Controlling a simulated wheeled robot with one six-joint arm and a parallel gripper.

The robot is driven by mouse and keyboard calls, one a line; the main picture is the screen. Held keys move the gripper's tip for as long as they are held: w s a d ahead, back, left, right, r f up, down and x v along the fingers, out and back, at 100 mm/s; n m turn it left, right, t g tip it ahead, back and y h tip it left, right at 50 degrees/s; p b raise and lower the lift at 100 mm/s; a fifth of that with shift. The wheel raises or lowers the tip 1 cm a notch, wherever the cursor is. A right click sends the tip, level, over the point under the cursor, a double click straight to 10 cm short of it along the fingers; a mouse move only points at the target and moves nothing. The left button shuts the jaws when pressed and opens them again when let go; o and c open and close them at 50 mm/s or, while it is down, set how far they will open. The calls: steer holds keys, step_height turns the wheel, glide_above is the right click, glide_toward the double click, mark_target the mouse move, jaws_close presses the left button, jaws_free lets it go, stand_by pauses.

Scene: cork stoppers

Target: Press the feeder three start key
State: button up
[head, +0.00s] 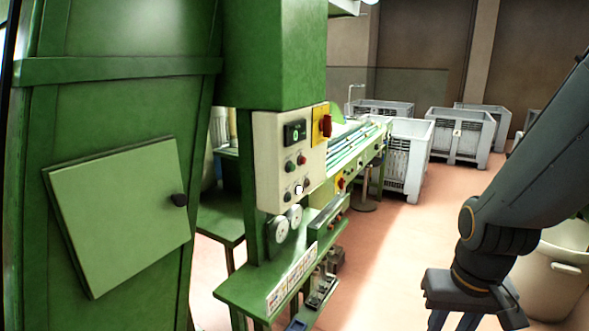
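A pale control panel (264,150) is fixed to the green machine in the middle of the head view. It carries a small dark display (295,132), a red and yellow switch (321,122), a dark button (289,167), a red button (301,160) and several small pale round controls (298,190) low down. Labels are too small to read, so I cannot tell which one is the feeder three start key. My gripper (470,322) hangs at the bottom right, pointing down, well apart from the panel. Its fingertips are cut off by the frame edge.
A green cabinet (115,215) with a small door stands at the left. A green shelf (238,290) juts out below the panel. Grey crates (460,135) stand at the back. A beige bin (550,275) is behind my arm. The reddish floor (385,270) between is clear.

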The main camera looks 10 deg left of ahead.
jaws_close()
stand_by(1.5)
